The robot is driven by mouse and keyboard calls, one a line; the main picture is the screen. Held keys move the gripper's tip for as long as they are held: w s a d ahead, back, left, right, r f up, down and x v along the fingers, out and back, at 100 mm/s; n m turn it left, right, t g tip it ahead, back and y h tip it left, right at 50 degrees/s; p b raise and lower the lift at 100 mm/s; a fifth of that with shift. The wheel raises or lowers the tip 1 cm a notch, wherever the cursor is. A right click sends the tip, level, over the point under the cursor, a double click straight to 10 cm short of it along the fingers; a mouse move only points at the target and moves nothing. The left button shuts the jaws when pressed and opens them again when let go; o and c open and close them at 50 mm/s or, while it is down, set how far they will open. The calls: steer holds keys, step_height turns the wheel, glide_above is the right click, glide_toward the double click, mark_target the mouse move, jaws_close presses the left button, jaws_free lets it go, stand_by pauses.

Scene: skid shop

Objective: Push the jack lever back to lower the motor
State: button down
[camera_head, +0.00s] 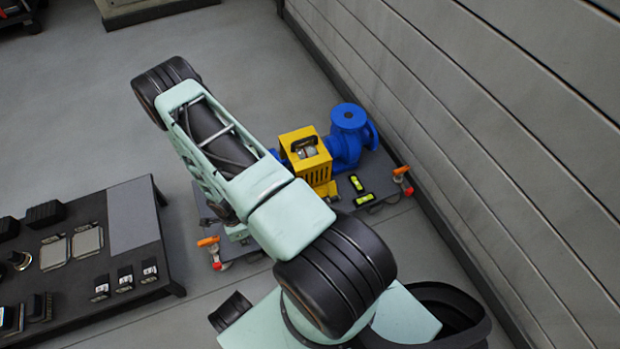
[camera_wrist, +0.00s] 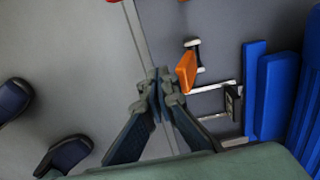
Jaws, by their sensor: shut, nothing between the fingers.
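In the wrist view my gripper (camera_wrist: 160,88) is shut and empty, its fingertips together. An orange jack lever (camera_wrist: 187,71) is just right of the fingertips; I cannot tell whether they touch. The blue motor (camera_wrist: 285,95), seen as blue slabs, is at the right edge. In the head view an orange lever (camera_head: 207,241) is at the skid's near-left corner and another orange lever (camera_head: 401,170) is at its right end. My arm hides my gripper and most of the motor there.
A yellow guard (camera_head: 304,155) and a blue pump (camera_head: 348,135) stand on the grey skid (camera_head: 380,172), with green levels (camera_head: 364,199) beside them. A dark bench (camera_head: 133,216) with tools is at left. A panelled wall (camera_head: 480,140) runs along the right. Floor beyond the skid is clear.

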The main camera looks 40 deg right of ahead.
stand_by(0.3)
steer(key=shift+w+d+b, duration=0.2)
steer(key=shift+w+b, duration=0.15)
steer(key=shift+w, duration=0.2)
steer(key=shift+w+d, duration=0.15)
steer(key=shift+w, duration=0.5)
steer(key=shift+s, duration=0.2)
steer(key=shift+s, duration=0.4)
step_height(320, 180, up, 7)
steer(key=p, duration=0.4)
